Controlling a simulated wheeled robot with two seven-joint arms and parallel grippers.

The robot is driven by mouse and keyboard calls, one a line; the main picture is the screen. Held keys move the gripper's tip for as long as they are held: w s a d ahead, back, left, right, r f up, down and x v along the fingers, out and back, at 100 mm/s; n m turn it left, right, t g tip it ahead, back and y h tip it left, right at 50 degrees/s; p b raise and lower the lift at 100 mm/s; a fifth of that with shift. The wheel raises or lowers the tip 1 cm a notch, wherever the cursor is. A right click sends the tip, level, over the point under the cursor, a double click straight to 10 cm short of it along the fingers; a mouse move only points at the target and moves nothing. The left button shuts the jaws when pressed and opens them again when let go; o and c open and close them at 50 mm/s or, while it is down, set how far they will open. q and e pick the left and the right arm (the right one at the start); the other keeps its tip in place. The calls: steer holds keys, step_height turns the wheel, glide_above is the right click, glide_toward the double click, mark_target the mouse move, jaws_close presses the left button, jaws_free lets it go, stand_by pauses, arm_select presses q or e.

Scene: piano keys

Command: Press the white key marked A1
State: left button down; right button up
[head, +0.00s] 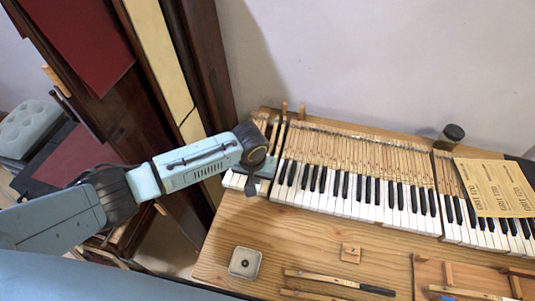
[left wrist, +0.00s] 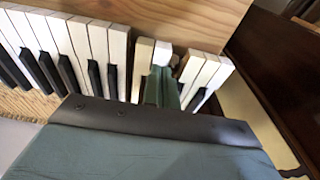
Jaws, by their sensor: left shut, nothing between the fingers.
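The piano keyboard (head: 345,195) runs across the wooden bench, with white and black keys. No A1 marking is readable on any key. My left gripper (head: 262,170) is over the short group of keys at the far left end and hides part of them. In the left wrist view its shut, empty green fingers (left wrist: 161,85) point down among these end keys. A white key front (left wrist: 162,52) shows just beyond the fingertips, with another white key (left wrist: 143,58) beside it. I cannot tell whether the fingertips touch or press a key. My right gripper is out of view.
Yellow paper sheets (head: 495,188) lie over the keyboard's right part. A dark jar (head: 452,133) stands behind it. A small square tin (head: 244,262), a wooden block (head: 350,253) and loose key parts (head: 335,281) lie on the bench (head: 290,235) in front.

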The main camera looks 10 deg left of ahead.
arm_select(q)
steer(key=shift+f+b, duration=0.45)
steer(key=shift+f, duration=0.8)
steer(key=shift+r, duration=0.1)
step_height(320, 180, up, 9)
steer(key=p, duration=1.1)
